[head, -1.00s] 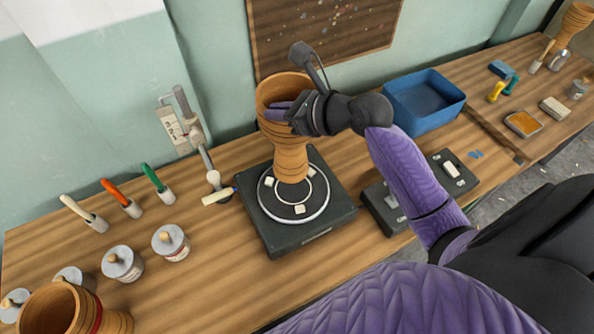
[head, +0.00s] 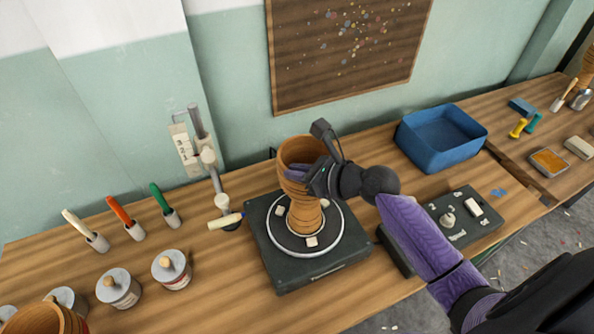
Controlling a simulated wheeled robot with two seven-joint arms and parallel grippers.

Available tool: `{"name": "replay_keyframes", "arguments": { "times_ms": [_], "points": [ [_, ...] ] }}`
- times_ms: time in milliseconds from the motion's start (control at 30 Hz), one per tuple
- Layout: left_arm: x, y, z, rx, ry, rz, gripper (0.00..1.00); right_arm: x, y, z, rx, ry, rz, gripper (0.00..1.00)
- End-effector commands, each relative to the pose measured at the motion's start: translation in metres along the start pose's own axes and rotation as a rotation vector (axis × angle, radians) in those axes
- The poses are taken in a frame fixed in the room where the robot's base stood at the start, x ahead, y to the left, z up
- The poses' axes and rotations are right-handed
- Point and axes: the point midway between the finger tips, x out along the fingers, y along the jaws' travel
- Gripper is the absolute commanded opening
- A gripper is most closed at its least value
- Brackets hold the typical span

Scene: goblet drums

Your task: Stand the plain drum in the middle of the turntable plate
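The plain drum (head: 303,212), an orange-brown ringed goblet shape, stands upright with its open bowl up. Its narrow foot is over the middle of the round turntable plate (head: 333,235) and looks to be resting on it, inside the white ring. Several small pale blocks sit on the plate around the foot. My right gripper (head: 298,175) reaches in from the right at the bowl, with a purple finger against its near side; it looks shut on the drum. The far finger is hidden. My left gripper is out of view.
A measuring stand (head: 209,157) and a pale-handled tool (head: 226,221) are left of the turntable. A control box (head: 468,218) and blue bin (head: 440,140) are to the right. Brushes, lidded tins (head: 172,270) and another drum (head: 45,318) are at left.

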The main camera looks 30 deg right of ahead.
Motion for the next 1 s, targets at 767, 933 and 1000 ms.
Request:
{"name": "replay_keyframes", "arguments": {
  "times_ms": [767,933,1000],
  "points": [
    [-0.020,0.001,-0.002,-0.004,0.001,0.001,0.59,-0.063,0.000,0.004,-0.002,0.004,0.000,0.45],
    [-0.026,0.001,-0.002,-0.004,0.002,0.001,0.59,-0.101,0.000,0.002,0.000,0.003,0.001,0.45],
    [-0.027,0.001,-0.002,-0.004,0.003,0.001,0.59,-0.111,0.000,0.002,0.002,0.003,0.001,0.45]
  ]
}}
